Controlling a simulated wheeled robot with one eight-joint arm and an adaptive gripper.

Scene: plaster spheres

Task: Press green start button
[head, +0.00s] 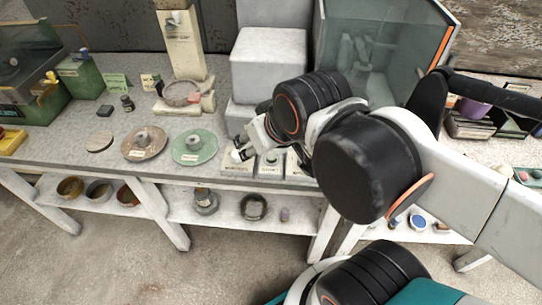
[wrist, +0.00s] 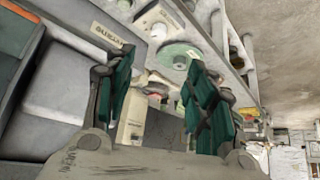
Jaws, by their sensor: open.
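Several small labelled control boxes sit along the front edge of the table, including one box (head: 270,168) with a small round knob or button on top. The button's colour is too small to tell, and I cannot make out which one is the green start button. My gripper (head: 243,152) hangs just above the leftmost box (head: 236,168) and partly hides it. In the wrist view my gripper (wrist: 160,66) has its two green-padded fingers wide apart with nothing between them. A pale box with a round top (wrist: 158,22) shows beyond the fingers.
A green disc (head: 194,147) and a brown disc (head: 144,144) lie left of my gripper. White blocks (head: 268,64) and a glass-fronted cabinet (head: 375,55) stand behind. A green machine (head: 30,75) is far left. A lower shelf (head: 238,214) holds pots and jars.

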